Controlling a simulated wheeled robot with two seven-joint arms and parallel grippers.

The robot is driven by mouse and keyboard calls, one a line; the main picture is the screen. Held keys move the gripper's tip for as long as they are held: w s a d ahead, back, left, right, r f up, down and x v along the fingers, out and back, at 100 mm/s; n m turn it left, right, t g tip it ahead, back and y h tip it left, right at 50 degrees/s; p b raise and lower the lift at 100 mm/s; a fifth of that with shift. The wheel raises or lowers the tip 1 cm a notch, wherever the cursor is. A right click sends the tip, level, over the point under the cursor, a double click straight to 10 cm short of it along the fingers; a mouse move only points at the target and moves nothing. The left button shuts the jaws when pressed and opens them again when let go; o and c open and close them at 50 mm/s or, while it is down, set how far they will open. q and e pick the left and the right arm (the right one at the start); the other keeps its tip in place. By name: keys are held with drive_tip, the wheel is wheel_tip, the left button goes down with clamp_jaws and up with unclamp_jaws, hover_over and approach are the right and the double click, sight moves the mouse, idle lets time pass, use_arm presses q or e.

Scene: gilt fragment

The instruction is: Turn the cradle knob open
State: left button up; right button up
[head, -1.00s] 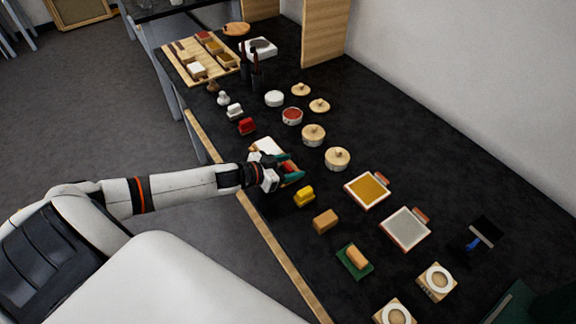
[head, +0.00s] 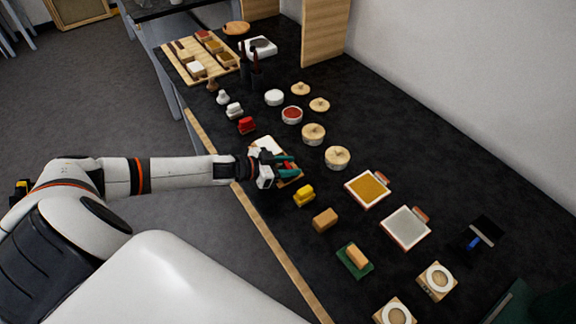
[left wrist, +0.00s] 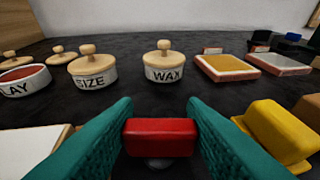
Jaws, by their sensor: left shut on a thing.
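The cradle knob, a red bar (left wrist: 160,137) on a short grey stem, sits between the teal fingers of my left gripper (left wrist: 161,135) in the left wrist view. The fingers are shut on its two ends. In the head view my left gripper (head: 284,164) is over a flat cradle with a pale top (head: 268,145) near the table's front edge. Only a little red shows there between the fingers, and the gripper hides much of the cradle. My right gripper is not in view.
A yellow block (head: 304,196) stands close by, with a tan block (head: 325,220) beyond it. Lidded pots, including the WAX pot (left wrist: 164,65), stand behind. A red block (head: 246,126) is farther up the table. Bare black tabletop (head: 420,160) lies toward the wall.

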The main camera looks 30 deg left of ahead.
use_arm(q)
drive_tip(key=m+g+h, duration=0.2)
drive_tip(key=shift+w+a+m+b, duration=0.1)
drive_tip(key=shift+m+b, duration=0.2)
drive_tip(key=shift+m, duration=0.1)
drive_tip(key=m+g+h+b, duration=0.1)
drive_tip(key=m+g+h, duration=0.1)
drive_tip(key=shift+f+m, duration=0.15)
drive_tip(key=shift+m, duration=0.15)
drive_tip(key=m+g+h+b, duration=0.1)
drive_tip(key=m+g+b, duration=0.4)
drive_tip(key=b, duration=0.2)
drive_tip(key=m+g+b, duration=0.4)
drive_tip(key=g+b, duration=0.2)
drive_tip(key=b, duration=0.1)
drive_tip(key=shift+f+m+h, duration=0.1)
drive_tip(key=shift+m+h, duration=0.3)
drive_tip(key=shift+r+m+g+b, duration=0.2)
drive_tip(key=shift+m+g+b, duration=0.3)
drive_tip(key=shift+g+b, duration=0.45)
drive_tip(key=o, duration=1)
drive_tip(key=shift+r, duration=0.1)
